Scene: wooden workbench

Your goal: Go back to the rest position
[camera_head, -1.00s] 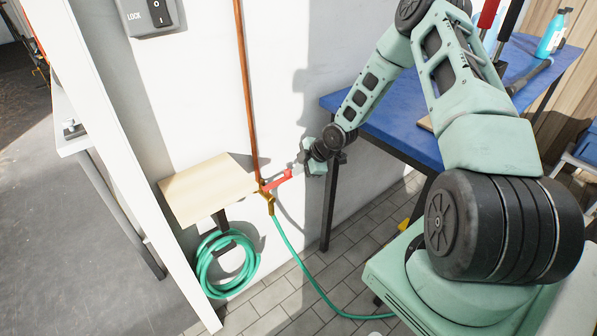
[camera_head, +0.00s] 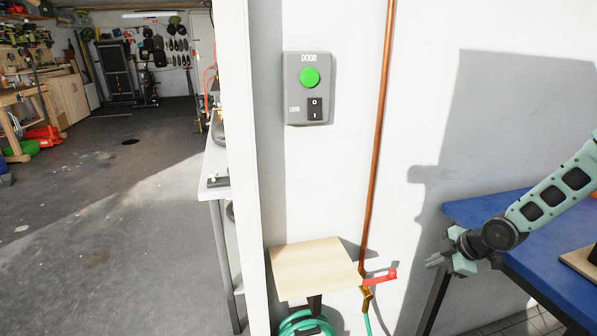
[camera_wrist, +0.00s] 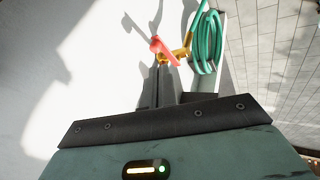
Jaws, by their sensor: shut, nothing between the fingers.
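My gripper (camera_head: 434,262) is shut and empty. It hangs at the left end of my arm, in front of the white wall and left of the blue workbench's edge. In the head view it is apart from the red tap handle (camera_head: 380,277), to the right of it and slightly higher. In the wrist view the dark closed fingers (camera_wrist: 166,72) point toward the red handle (camera_wrist: 163,50) and brass tap (camera_wrist: 186,50), which show beyond the tips. The rest of my arm runs out of the head view at the right.
The blue workbench (camera_head: 550,282) stands at the right below my arm. A copper pipe (camera_head: 377,140) runs down the wall to the tap. A wooden shelf (camera_head: 312,268) and green hose (camera_head: 305,324) are left of the tap. A door control box (camera_head: 308,100) hangs above. Open floor (camera_head: 120,230) lies left.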

